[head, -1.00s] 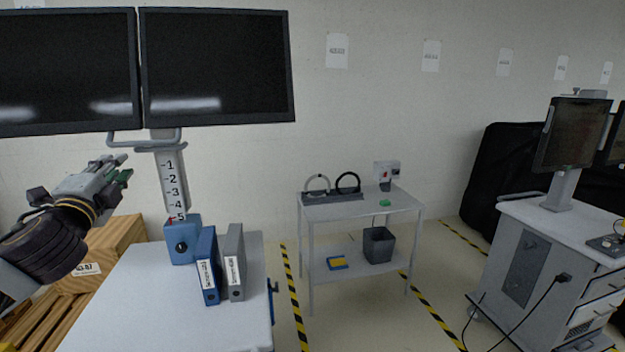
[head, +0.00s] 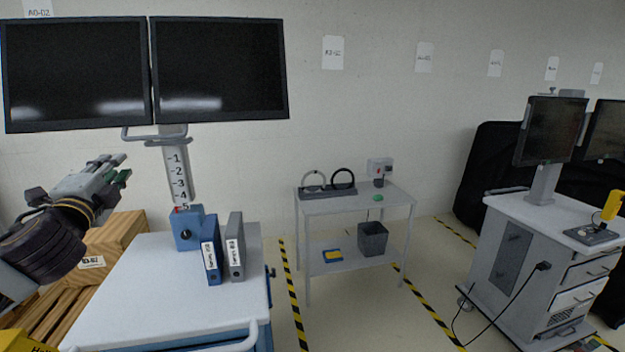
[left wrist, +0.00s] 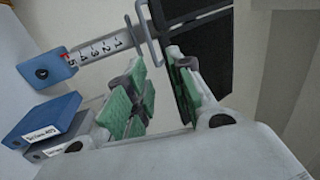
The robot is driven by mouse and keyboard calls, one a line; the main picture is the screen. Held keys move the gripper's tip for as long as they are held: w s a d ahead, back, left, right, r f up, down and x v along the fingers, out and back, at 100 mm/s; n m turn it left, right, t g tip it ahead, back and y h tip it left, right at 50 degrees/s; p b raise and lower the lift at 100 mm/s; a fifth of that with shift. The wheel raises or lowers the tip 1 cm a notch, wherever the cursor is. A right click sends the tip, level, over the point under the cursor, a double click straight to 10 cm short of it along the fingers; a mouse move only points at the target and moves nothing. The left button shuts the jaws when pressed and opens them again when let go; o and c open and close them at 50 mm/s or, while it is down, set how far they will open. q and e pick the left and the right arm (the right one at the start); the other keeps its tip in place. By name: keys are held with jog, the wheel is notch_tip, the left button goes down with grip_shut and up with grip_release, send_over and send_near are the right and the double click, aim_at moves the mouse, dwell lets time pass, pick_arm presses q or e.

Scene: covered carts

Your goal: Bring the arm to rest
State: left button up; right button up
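My left gripper (head: 112,172) is raised at the left of the head view, above and to the left of the white-topped cart (head: 130,300). In the left wrist view its two green-padded fingers (left wrist: 160,95) stand apart with nothing between them, so it is open and empty. It touches nothing that I can see. My right arm and right gripper are not in view.
The cart carries a blue box (head: 187,232), blue binder (head: 211,250), grey binder (head: 235,247) and twin monitors (head: 220,70). Wooden crates (head: 118,245) stand behind my left arm. A grey shelf cart (head: 340,204) and another monitor cart (head: 500,255) stand right. Taped floor between is clear.

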pick_arm(q)
jog(key=s+d+f+n+g, duration=0.1)
jog(key=s+f+n+g, duration=0.15)
jog(key=f, duration=0.85)
jog(key=s+d+f+n+g, duration=0.1)
jog(key=s+f+n+g, duration=0.15)
jog(key=f, duration=0.95)
jog(key=s+d+f+n+g, duration=0.1)
jog(key=s+f+n+g, duration=0.15)
jog(key=f, duration=0.85)
jog(key=s+d+f+n+g+h, duration=0.55)
jog(key=s+d+f+g, duration=0.35)
jog(key=s+d+f, duration=0.9)
notch_tip(320, 180, down, 33)
jog(key=s+a, duration=0.1)
jog(key=s, duration=0.2)
jog(key=s+a+f+g, duration=0.1)
jog(key=s+a+f, duration=0.1)
jog(key=s+f, duration=0.8)
jog(key=s+a+f+g, duration=0.1)
jog(key=s+a+f, duration=0.1)
jog(key=s+f, duration=0.8)
jog(key=shift+s+a+f+y, duration=0.2)
jog(key=shift+s+y, duration=0.25)
jog(key=shift+s, duration=0.6)
